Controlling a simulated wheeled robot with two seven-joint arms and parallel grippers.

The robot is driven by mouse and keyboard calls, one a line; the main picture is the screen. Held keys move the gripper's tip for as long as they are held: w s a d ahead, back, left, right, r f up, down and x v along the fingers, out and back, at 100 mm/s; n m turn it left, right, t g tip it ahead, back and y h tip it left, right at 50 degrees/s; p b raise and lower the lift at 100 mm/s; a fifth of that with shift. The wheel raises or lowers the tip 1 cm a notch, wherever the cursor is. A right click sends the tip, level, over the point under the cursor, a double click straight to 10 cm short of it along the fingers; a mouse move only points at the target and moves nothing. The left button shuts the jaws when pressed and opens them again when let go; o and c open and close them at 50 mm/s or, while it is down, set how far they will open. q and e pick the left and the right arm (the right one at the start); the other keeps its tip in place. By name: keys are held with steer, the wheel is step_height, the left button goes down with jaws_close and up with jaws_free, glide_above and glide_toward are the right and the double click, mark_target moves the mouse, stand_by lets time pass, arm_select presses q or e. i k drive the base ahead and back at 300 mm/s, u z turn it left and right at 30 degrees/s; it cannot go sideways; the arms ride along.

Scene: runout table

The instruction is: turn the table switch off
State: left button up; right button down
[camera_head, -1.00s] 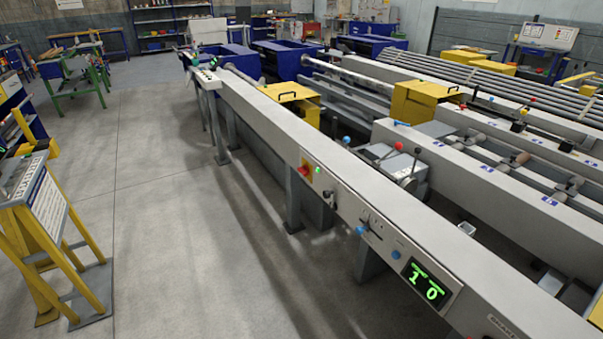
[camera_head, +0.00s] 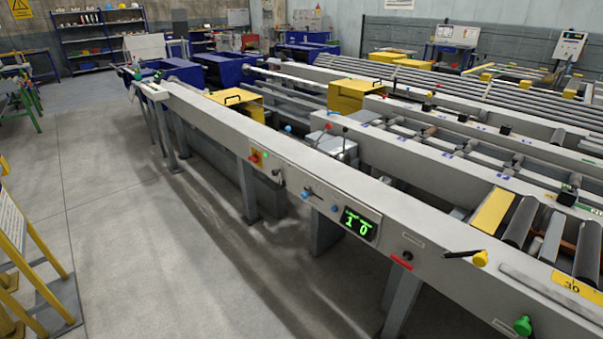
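The long grey runout table (camera_head: 221,128) runs from the upper left to the lower right. On its near side face a red knob on a yellow plate (camera_head: 255,158) sits beside a small green light (camera_head: 266,155). A black knob or lever (camera_head: 277,171) is just right of it. Neither of my grippers is in view.
A red label (camera_head: 401,262) and a yellow-ended black lever (camera_head: 479,258) are further right, with a green knob (camera_head: 523,325) at the bottom right. A yellow-framed stand (camera_head: 36,265) is at the left edge. The concrete floor (camera_head: 110,190) between stand and table is clear.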

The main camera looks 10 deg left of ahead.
mark_target(254, 158)
steer(key=z, duration=0.2)
steer(key=k, duration=0.45)
steer(key=u, duration=0.7)
steer(key=i, duration=0.75)
steer(key=u, duration=0.7)
steer(key=i, duration=0.8)
steer(key=z, duration=0.5)
steer(key=i, duration=0.7)
steer(key=z, duration=1)
steer(key=i, duration=0.35)
steer(key=z, duration=0.45)
